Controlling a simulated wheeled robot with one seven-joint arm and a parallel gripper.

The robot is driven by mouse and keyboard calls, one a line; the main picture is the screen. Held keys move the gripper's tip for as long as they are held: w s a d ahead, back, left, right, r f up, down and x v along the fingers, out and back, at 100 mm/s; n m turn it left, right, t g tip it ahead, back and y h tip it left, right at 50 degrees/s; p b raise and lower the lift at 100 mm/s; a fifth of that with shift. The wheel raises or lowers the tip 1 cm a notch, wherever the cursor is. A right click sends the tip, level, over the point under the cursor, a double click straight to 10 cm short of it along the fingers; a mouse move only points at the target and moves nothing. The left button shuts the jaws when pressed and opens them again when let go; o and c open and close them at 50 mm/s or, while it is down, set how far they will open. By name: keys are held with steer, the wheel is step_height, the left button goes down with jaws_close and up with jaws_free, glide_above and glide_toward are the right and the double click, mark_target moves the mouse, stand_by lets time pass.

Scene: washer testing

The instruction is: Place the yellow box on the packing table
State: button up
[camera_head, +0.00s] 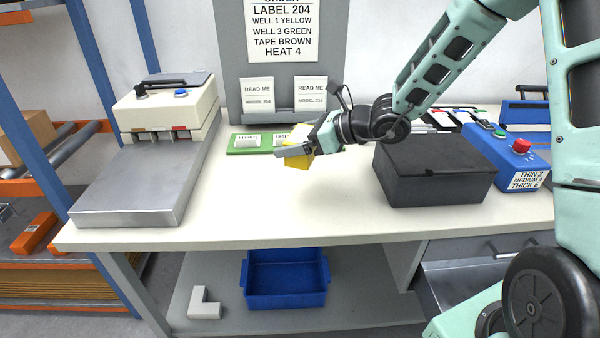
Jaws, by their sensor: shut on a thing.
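The yellow box (298,160) is at the end of my arm, above the middle of the cream table top (270,205). My gripper (297,149) is shut on it, with a grey finger across its front. The gripper covers part of the box. A faint shadow lies on the table below, so the box seems to be held a little above the surface. I cannot tell the exact gap. No label in view names this table as the packing table.
A sealing machine (165,105) with a steel plate stands at left. A green board (246,151) lies behind the box. A black box (430,170) and a blue control unit (515,150) stand at right. A blue bin (285,280) is on the lower shelf. The front middle of the table is clear.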

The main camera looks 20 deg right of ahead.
step_height(320, 180, down, 6)
steer(key=shift+w+d+r+b, duration=0.1)
steer(key=shift+w+r+b, duration=0.1)
steer(key=shift+b, duration=0.2)
steer(key=shift+f, duration=2.1)
steer(key=shift+f, duration=0.1)
